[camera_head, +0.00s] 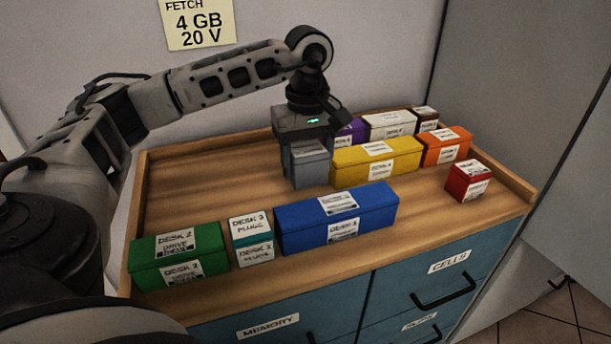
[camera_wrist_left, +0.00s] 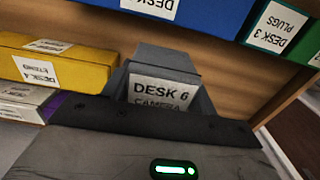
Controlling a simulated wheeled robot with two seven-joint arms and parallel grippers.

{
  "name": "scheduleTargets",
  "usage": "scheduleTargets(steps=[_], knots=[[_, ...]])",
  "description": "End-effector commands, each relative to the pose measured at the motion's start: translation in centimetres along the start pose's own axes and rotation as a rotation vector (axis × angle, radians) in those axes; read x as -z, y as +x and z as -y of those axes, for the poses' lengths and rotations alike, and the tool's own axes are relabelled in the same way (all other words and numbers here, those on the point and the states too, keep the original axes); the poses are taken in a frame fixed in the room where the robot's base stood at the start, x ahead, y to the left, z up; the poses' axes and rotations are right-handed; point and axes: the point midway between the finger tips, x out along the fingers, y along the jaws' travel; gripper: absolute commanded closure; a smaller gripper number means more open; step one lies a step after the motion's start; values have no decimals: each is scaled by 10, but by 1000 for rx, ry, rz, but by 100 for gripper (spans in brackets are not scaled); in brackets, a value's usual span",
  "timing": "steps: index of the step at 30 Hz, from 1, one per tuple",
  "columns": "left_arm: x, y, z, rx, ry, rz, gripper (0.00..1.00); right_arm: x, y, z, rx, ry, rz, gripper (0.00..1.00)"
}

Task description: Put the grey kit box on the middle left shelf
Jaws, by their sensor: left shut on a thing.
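The grey kit box (camera_head: 308,166) is at the back of the wooden top, left of the yellow box. It has a white label, which reads "DESK 6 CAMERA" in the left wrist view, where the grey box also shows (camera_wrist_left: 165,72). My left gripper (camera_head: 306,140) comes down over it from above and is shut on it. I cannot tell whether the box touches the top. The middle left shelf cannot be made out in these frames. My right gripper is not in view.
A yellow box (camera_head: 377,162) stands close right of the grey box. A blue box (camera_head: 337,217), a teal and white box (camera_head: 251,240) and a green box (camera_head: 178,256) line the front. Orange (camera_head: 446,146) and red (camera_head: 468,182) boxes stand right. The top's left back is clear.

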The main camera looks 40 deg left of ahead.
Motion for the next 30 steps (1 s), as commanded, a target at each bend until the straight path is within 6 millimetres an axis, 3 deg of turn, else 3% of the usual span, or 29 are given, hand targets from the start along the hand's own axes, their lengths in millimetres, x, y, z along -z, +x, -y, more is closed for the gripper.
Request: scheduleTargets(steps=[11,16,29,30], knots=[[29,35,-4,0,-1,0,67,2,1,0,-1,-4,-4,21],[27,59,-4,1,2,0,67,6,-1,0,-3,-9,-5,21],[27,68,-4,-2,1,0,67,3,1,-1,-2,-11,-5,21],[27,67,-4,-2,1,0,36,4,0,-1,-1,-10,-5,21]])
